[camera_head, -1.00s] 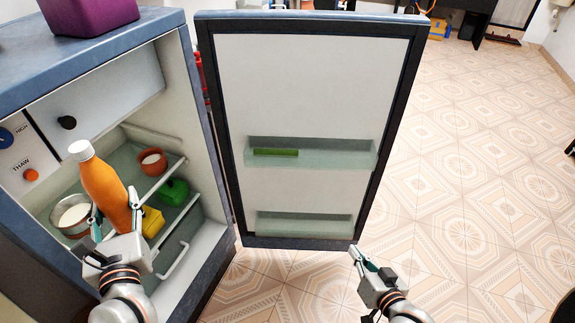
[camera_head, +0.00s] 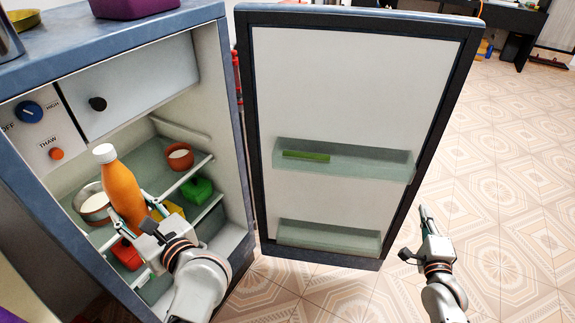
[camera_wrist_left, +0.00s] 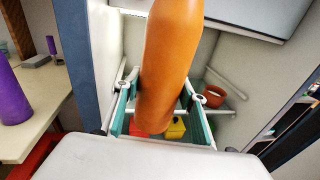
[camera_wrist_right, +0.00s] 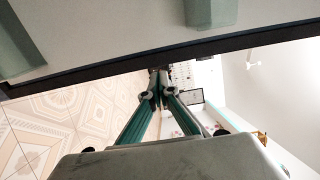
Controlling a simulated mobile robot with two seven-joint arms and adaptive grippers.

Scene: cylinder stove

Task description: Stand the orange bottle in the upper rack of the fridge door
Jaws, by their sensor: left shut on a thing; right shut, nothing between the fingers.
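The orange bottle (camera_head: 122,190) with a white cap stands nearly upright in my left gripper (camera_head: 142,222), in front of the open fridge compartment. In the left wrist view the bottle (camera_wrist_left: 168,65) sits between both fingers (camera_wrist_left: 165,108), and its top is cut off. The fridge door (camera_head: 345,90) stands open to the right. Its upper rack (camera_head: 385,165) holds a green block (camera_head: 306,156) at the left; the right part is empty. My right gripper (camera_head: 424,212) is shut and empty, right of the door; its closed fingertips show in the right wrist view (camera_wrist_right: 160,88).
The fridge shelves hold a pot (camera_head: 91,203), an orange cup (camera_head: 179,157), a green item (camera_head: 197,189) and a red item (camera_head: 127,254). A lower door rack (camera_head: 330,238) looks empty. Floor (camera_head: 500,180) right of the door is clear.

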